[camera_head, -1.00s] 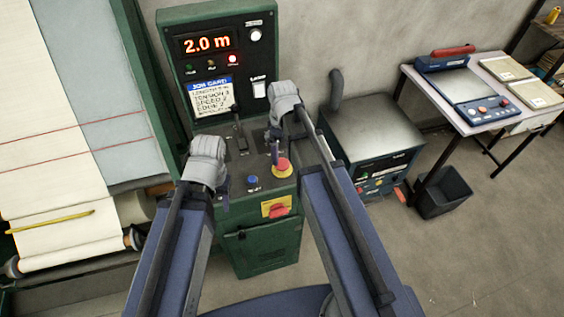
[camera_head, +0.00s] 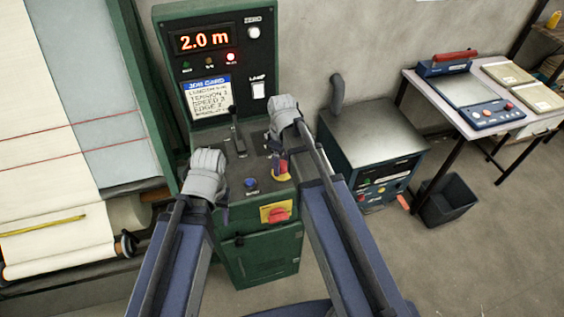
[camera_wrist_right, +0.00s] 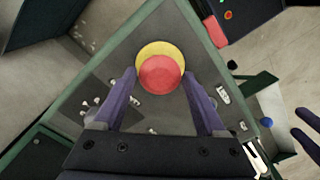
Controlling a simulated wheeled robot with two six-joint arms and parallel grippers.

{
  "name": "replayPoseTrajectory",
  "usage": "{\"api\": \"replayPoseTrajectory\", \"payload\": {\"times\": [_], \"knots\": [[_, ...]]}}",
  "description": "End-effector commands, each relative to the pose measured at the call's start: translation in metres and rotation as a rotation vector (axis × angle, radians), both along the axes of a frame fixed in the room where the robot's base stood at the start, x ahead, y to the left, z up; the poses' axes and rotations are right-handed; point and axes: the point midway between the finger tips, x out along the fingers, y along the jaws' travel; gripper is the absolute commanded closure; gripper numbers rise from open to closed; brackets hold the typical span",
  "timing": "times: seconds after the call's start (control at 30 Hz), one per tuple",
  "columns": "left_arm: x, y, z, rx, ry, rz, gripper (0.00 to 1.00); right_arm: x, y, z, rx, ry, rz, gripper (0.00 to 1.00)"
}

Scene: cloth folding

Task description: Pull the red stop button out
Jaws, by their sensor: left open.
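The red stop button (camera_head: 284,168) sits on a yellow round base on the green machine's sloping panel, partly hidden by my right gripper in the head view. In the right wrist view the red button (camera_wrist_right: 160,75) shows whole. My right gripper (camera_wrist_right: 161,84) is open, with its dark blue fingers apart on either side of the button's near part. I see no finger clearly touching it. In the head view my right gripper (camera_head: 279,158) is at the button. My left gripper (camera_head: 224,206) is open and empty, left of the blue button.
A blue button (camera_head: 251,184) and a black lever (camera_head: 236,132) are on the same panel. A red knob on a yellow plate (camera_head: 277,213) is on the front below. A metal-topped box (camera_head: 372,137) stands to the right. A cloth roll (camera_head: 60,240) lies left.

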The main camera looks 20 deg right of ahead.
Motion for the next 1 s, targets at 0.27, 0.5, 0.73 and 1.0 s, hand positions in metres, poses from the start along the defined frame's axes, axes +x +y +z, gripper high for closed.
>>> {"api": "replayPoseTrajectory", "payload": {"times": [0.27,0.5,0.73,1.0], "knots": [[0.0000,0.0000,-0.0001,0.000,0.000,0.000,0.50,0.0000,0.0000,-0.0001,0.000,0.000,0.000,0.59],[0.0000,0.0000,-0.0001,0.000,0.000,0.000,0.50,0.0000,0.0000,-0.0001,0.000,0.000,0.000,0.86],[0.0000,0.0000,-0.0001,0.000,0.000,0.000,0.50,-0.0001,0.0001,-0.0001,0.000,0.000,0.000,1.00],[0.0000,0.0000,0.0007,0.000,0.000,0.000,0.50,-0.0001,0.0001,0.0007,0.000,0.000,0.000,1.00]]}}
